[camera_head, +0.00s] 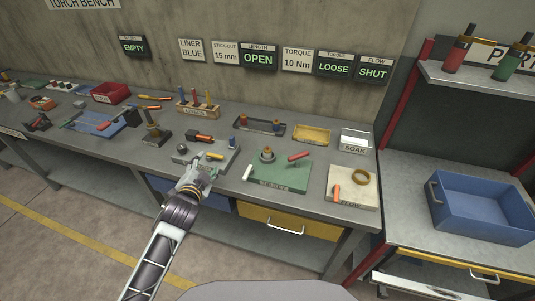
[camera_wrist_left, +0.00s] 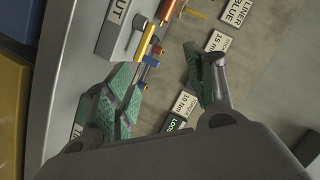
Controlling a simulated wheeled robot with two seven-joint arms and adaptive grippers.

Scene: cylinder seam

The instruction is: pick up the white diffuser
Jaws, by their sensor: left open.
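A small white cylinder (camera_head: 247,172), which looks like the white diffuser, is at the left edge of the green mat (camera_head: 292,181) on the bench. My left gripper (camera_head: 197,160) is open and empty at the front edge of the grey block with a yellow piece on it, to the left of the white cylinder and apart from it. In the left wrist view its green-padded fingers (camera_wrist_left: 165,75) are spread apart. I cannot make out the white cylinder in that view. My right gripper is not in view.
The grey block (camera_head: 226,163) carries a yellow piece (camera_head: 215,156); the yellow piece also shows in the wrist view (camera_wrist_left: 145,42). The green mat holds a ringed part (camera_head: 267,155) and a red piece (camera_head: 298,156). A pale mat (camera_head: 366,194) with a ring lies right. A blue bin (camera_head: 478,215) stands far right.

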